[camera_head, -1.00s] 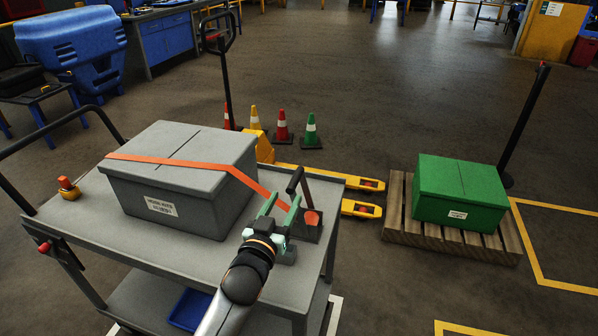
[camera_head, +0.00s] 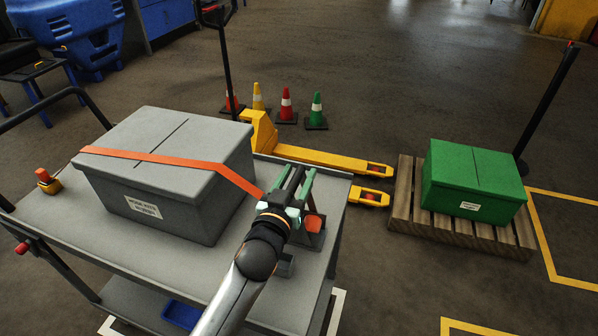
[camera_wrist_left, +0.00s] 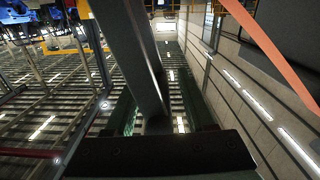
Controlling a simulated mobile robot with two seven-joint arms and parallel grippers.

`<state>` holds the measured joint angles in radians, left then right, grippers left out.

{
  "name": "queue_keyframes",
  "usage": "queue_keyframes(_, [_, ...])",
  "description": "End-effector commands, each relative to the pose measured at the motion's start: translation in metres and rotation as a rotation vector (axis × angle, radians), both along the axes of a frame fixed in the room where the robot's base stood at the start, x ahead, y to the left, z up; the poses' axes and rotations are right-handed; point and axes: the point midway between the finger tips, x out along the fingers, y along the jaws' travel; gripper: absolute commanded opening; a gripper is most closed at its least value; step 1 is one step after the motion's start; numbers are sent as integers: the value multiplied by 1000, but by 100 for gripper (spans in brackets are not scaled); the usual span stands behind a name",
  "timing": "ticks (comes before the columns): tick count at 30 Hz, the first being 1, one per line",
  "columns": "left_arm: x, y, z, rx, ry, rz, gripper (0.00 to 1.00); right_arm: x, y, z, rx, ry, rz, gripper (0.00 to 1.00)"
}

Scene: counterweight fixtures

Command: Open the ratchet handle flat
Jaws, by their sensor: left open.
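The ratchet handle (camera_head: 293,182) is a dark bar standing raised at the right end of the grey cart top. My left gripper (camera_head: 294,172) is open, with its two green fingers either side of the handle. In the left wrist view the handle (camera_wrist_left: 128,50) is a broad dark bar running up between the fingers (camera_wrist_left: 160,105); I cannot tell whether they touch it. The ratchet base (camera_head: 313,224), with an orange patch, is partly hidden by my gripper. An orange strap (camera_head: 170,159) runs from it over the grey box (camera_head: 205,210). My right gripper is not in view.
The grey cart top (camera_head: 110,240) has free room in front of the box. A yellow pallet jack (camera_head: 320,158) stands behind the cart. A green box (camera_head: 470,180) sits on a wooden pallet (camera_head: 402,205) at right. Several cones (camera_head: 286,105) stand behind.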

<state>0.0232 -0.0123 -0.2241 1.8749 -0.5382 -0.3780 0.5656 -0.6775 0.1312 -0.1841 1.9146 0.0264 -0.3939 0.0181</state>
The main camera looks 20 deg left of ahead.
Motion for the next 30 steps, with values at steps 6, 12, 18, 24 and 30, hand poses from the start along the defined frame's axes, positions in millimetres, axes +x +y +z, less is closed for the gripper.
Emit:
queue_keyframes(6, [0, 0, 0, 0, 0, 0, 53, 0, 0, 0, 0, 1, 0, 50])
queue_keyframes(12, [0, 0, 0, 0, 0, 0, 31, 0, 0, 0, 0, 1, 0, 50])
queue_keyframes(18, [0, 0, 0, 0, 0, 0, 8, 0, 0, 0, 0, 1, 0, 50])
queue_keyframes(24, [0, 0, 0, 1, 0, 1, 0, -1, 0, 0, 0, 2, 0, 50])
queue_keyframes(30, [0, 1, 0, 1, -1, 1, 0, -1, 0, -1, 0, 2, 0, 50])
